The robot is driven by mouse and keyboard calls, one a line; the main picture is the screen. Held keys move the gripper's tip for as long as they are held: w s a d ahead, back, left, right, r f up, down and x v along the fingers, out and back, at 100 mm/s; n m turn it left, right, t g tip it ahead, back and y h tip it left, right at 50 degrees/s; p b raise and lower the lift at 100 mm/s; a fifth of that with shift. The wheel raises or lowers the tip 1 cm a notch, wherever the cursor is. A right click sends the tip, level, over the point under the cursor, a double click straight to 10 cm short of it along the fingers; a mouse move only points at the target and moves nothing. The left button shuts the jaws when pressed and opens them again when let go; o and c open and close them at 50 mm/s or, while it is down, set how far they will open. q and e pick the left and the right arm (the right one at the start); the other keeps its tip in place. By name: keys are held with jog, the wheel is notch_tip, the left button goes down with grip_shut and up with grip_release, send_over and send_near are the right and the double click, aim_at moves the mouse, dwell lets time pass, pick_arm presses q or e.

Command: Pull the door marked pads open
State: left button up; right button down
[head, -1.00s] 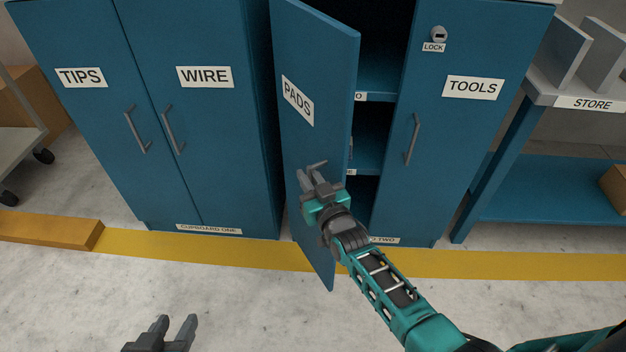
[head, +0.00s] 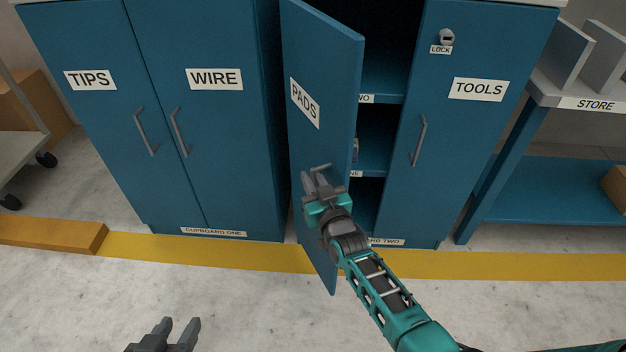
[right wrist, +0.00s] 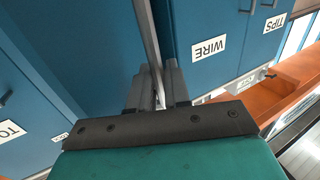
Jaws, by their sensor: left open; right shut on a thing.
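The blue door marked pads (head: 332,72) stands ajar on the right-hand cupboard, swung out toward me, with shelves showing behind its free edge. My right gripper (head: 316,178) is at the outer face of this door, shut on its grey handle (head: 321,167). In the right wrist view the handle (right wrist: 149,40) is a grey bar running between the fingers (right wrist: 158,88). My left gripper (head: 180,333) is open and empty at the bottom of the head view, low in front of the left cupboard and apart from everything.
The tools door (head: 462,130), with a lock above, is closed to the right of the opening. The left cupboard's tips (head: 95,120) and wire (head: 222,120) doors are closed. A store bench (head: 580,92) stands right, an orange beam (head: 50,236) lies left. Floor in front is clear.

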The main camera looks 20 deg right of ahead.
jog(key=c, duration=1.4)
grip_release()
jog(key=shift+o, duration=0.2)
jog(key=s+d+p, duration=0.1)
jog(key=s+p, duration=0.2)
jog(key=s, duration=0.9)
jog(key=shift+s, duration=0.4)
